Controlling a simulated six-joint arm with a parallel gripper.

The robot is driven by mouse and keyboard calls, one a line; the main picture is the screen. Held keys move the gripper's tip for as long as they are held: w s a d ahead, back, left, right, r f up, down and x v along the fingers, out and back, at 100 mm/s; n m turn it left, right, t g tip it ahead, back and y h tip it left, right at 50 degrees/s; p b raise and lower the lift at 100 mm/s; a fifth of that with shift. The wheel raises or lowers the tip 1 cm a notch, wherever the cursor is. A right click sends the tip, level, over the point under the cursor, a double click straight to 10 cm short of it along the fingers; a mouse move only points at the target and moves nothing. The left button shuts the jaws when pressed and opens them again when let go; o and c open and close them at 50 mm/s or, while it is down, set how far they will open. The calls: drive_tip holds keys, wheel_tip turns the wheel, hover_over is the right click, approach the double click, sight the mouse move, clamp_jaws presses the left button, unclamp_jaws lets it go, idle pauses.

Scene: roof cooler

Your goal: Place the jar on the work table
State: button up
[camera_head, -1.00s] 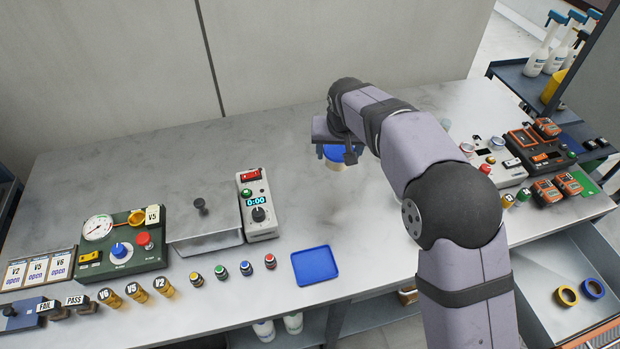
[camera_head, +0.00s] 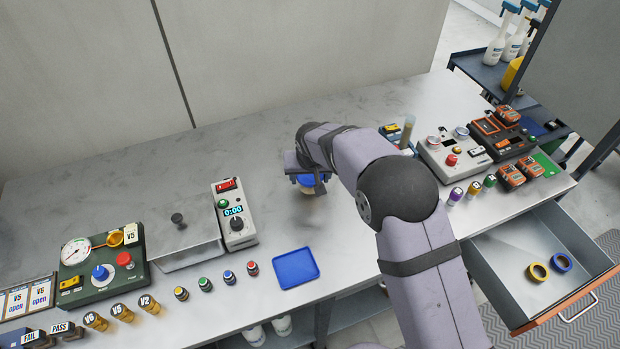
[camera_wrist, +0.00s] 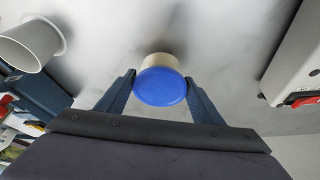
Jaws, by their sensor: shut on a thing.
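The jar (camera_head: 307,182) is pale with a blue lid. It is upright over the middle of the light grey work table (camera_head: 269,226), partly hidden by my gripper in the head view. In the wrist view, the jar (camera_wrist: 160,84) sits between the two fingers of my gripper (camera_wrist: 160,90), which is shut on it. Its base is at or close above the tabletop; I cannot tell if it touches. My gripper (camera_head: 308,186) shows in the head view, seen from above.
A timer box (camera_head: 235,217) and lidded metal box (camera_head: 186,243) stand left of the jar. A blue tray (camera_head: 296,268) lies in front. A white cup (camera_wrist: 30,46) shows in the wrist view. An open drawer (camera_head: 500,290) juts out at right. The table behind is clear.

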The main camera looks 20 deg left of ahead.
drive_tip(key=shift+f, duration=0.8)
drive_tip(key=shift+f, duration=0.2)
drive_tip(key=o, duration=1.2)
drive_tip(key=shift+s+r, duration=0.1)
drive_tip(key=shift+r, duration=0.55)
drive_tip(key=b+v, duration=0.2)
drive_tip(key=v, duration=0.9)
drive_tip(key=shift+b, duration=0.4)
drive_tip(key=shift+s+d, duration=0.1)
